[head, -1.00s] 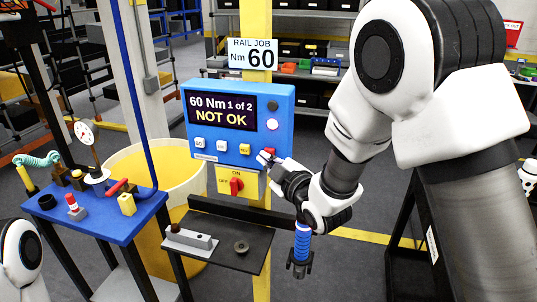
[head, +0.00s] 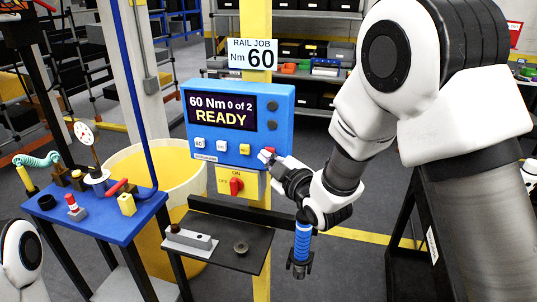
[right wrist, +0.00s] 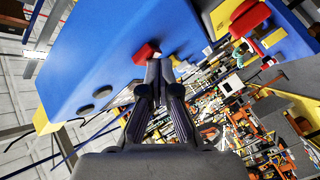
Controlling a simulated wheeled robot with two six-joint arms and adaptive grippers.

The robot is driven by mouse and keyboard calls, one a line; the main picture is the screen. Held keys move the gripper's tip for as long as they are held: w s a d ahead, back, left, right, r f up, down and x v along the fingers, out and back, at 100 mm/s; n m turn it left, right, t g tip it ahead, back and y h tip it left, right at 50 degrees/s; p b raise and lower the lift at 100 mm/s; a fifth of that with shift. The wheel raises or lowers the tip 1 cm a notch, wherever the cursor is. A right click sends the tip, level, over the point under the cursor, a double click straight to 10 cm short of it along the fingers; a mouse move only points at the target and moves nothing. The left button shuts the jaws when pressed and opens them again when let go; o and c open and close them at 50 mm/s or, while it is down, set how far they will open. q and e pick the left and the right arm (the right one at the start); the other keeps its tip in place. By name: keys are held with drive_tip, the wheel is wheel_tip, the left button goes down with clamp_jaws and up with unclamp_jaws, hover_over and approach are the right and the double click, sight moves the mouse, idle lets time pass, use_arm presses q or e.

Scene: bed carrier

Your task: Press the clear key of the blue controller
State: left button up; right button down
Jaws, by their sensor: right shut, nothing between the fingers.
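The blue controller (head: 224,159) is mounted on the yellow post. Its display (head: 221,112) reads "60 Nm 0 of 2 READY". A row of keys sits below the display: two pale keys, a yellow key (head: 245,149) and, at the right end, a red key (head: 270,150). Key labels are too small to read surely. My right gripper (head: 265,156) is shut and empty, its fingertips by the red key. In the right wrist view, the red key (right wrist: 147,52) shows just beyond the closed fingertips (right wrist: 159,66); I cannot tell whether they touch. My left gripper is out of view.
A red rotary switch (head: 236,186) on a yellow plate is below the controller. A dark shelf (head: 225,250) holds a grey block. A blue-handled tool (head: 302,242) is below my right wrist. A blue table (head: 100,228) with small parts stands left.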

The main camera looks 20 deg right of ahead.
drive_tip(key=shift+s+a, duration=0.45)
drive_tip(key=shift+s, duration=0.3)
drive_tip(key=s+a, duration=0.1)
drive_tip(key=s, duration=0.1)
drive_tip(key=s+a+b, duration=0.1)
drive_tip(key=s, duration=0.1)
drive_tip(key=shift+a, duration=0.4)
drive_tip(key=shift+s+f, duration=0.1)
